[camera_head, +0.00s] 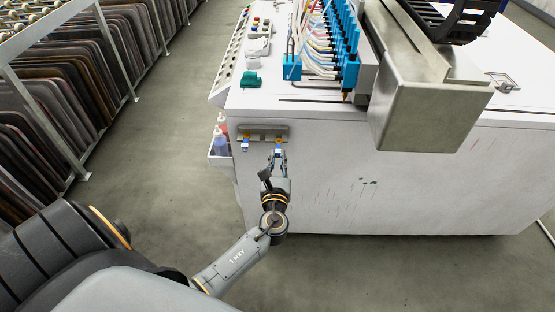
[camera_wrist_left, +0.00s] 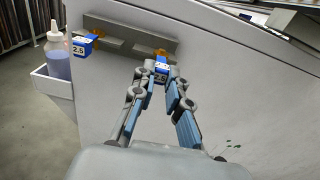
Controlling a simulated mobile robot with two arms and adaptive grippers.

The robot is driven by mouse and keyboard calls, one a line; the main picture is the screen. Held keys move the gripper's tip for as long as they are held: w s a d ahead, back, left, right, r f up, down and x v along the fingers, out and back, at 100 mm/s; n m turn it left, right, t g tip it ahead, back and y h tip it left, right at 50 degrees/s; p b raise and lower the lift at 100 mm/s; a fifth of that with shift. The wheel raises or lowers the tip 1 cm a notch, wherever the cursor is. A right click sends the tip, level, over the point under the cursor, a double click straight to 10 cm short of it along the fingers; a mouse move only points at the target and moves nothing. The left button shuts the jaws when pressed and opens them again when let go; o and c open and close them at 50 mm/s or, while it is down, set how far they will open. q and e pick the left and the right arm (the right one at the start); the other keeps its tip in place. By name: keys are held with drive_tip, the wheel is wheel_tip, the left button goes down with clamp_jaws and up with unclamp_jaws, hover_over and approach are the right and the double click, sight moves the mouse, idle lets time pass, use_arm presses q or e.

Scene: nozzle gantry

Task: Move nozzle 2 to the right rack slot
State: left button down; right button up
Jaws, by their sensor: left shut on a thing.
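A grey rack (camera_head: 262,130) is fixed to the white front face of the machine, and it also shows in the left wrist view (camera_wrist_left: 130,38). My left gripper (camera_head: 279,152) is at the rack's right end. In the left wrist view its fingertips (camera_wrist_left: 160,70) are shut on a blue and white nozzle block (camera_wrist_left: 162,66) with an orange top. That block is at the rack's right slot; I cannot tell if it is fully seated. A second blue nozzle block (camera_wrist_left: 84,43), labelled 2.5, sits at the rack's left end. The held block's label is partly hidden. My right gripper is not in view.
The white machine (camera_head: 320,190) carries a row of blue nozzle heads with hoses (camera_head: 345,45) and a large metal beam end (camera_head: 430,110). A bottle holder (camera_head: 217,158) hangs left of the rack. Shelves of dark panels (camera_head: 70,90) stand left. The floor between is clear.

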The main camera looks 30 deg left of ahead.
use_arm(q)
drive_tip(key=shift+w+a, duration=0.35)
drive_tip(key=shift+w, duration=0.15)
drive_tip(key=shift+w+a, duration=0.3)
drive_tip(key=shift+w, duration=0.25)
idle(0.7)
drive_tip(key=shift+f, duration=0.2)
idle(0.9)
drive_tip(key=c, duration=1.3)
unclamp_jaws()
drive_tip(key=shift+o, duration=0.2)
drive_tip(key=v, duration=1.2)
